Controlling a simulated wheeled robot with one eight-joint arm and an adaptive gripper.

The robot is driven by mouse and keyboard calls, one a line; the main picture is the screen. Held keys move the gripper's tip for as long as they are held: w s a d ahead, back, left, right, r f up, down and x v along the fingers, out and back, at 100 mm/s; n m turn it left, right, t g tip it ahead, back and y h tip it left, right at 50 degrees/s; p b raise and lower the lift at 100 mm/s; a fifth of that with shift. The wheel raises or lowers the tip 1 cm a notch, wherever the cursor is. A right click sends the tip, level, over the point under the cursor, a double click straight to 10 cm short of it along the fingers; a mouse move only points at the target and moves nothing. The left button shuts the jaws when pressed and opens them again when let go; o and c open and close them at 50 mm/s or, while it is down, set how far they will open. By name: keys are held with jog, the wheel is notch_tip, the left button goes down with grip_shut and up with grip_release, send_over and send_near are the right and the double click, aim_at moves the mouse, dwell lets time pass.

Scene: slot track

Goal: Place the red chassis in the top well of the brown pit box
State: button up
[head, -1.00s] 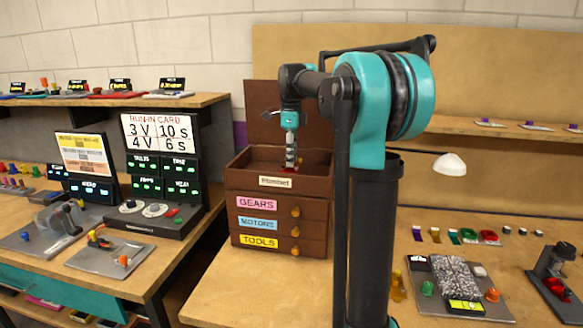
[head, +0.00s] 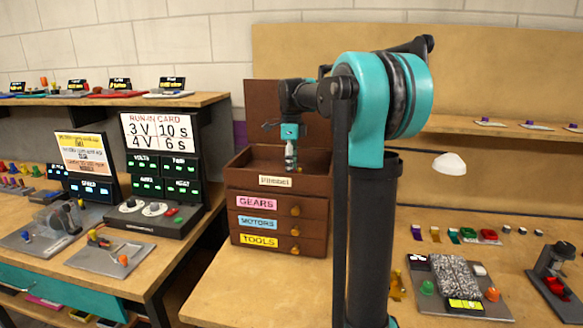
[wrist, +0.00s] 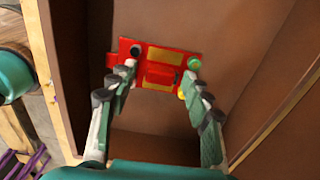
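The red chassis (wrist: 160,72) shows in the wrist view between and just beyond my fingertips, with gold panels and a raised red block. My gripper (wrist: 161,72) has one finger at each side of it and appears shut on it. The fingertips hide parts of its sides. The brown pit box (head: 278,204) stands on the table in the head view. My gripper (head: 290,165) points down into its open top well (head: 252,158). The front wall hides the chassis there. I cannot tell whether the chassis touches the well floor.
The well's wooden walls rise close around my gripper, and the raised brown lid (head: 262,108) stands behind. Labelled drawers with knobs are below. A run-in card (head: 158,132) and meters stand on the left bench. A grey tray (head: 455,282) is on the right of the table.

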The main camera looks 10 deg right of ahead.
jog(key=shift+r, duration=0.1)
notch_tip(320, 180, up, 12)
dwell(0.5)
dwell(1.2)
